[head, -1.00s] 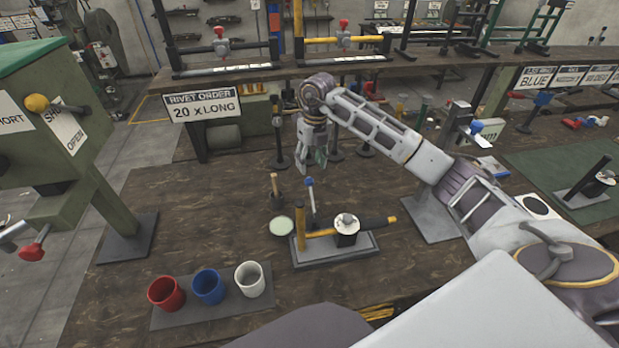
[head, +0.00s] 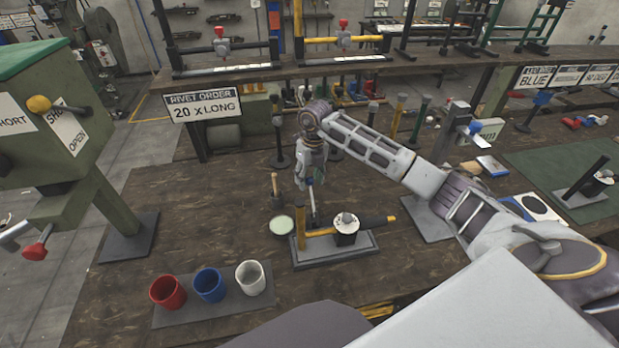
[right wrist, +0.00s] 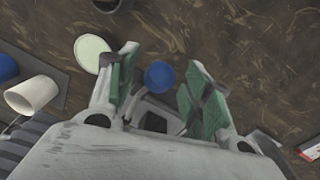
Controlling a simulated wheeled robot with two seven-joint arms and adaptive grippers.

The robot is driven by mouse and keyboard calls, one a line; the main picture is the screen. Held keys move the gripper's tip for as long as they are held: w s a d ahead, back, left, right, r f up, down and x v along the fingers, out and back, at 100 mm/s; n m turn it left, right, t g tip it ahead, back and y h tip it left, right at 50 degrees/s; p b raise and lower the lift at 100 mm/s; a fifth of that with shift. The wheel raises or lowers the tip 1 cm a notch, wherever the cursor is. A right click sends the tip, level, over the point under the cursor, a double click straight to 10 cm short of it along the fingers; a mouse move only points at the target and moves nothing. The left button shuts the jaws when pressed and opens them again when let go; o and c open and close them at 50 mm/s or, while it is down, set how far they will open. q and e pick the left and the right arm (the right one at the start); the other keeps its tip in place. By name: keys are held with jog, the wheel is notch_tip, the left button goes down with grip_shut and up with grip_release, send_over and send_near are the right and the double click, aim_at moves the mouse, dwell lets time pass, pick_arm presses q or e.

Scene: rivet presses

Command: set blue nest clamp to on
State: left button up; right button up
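The blue-knobbed clamp lever (head: 312,205) stands upright behind the nest fixture (head: 335,247), which has a yellow post, a yellow bar and a round white-topped block. My right gripper (head: 310,183) points down over the top of the lever, largely hiding its knob in the head view. In the right wrist view, the blue knob (right wrist: 160,75) lies between the green-padded fingers of the open right gripper (right wrist: 165,78), with a gap on each side. My left gripper is not in view.
A pale green dish (head: 281,226) and a small wooden-handled tool (head: 275,190) stand close left of the lever. Red (head: 167,292), blue (head: 209,285) and white (head: 250,277) cups sit on a mat at the front. A green press (head: 70,150) stands at left.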

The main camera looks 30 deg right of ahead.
grip_shut()
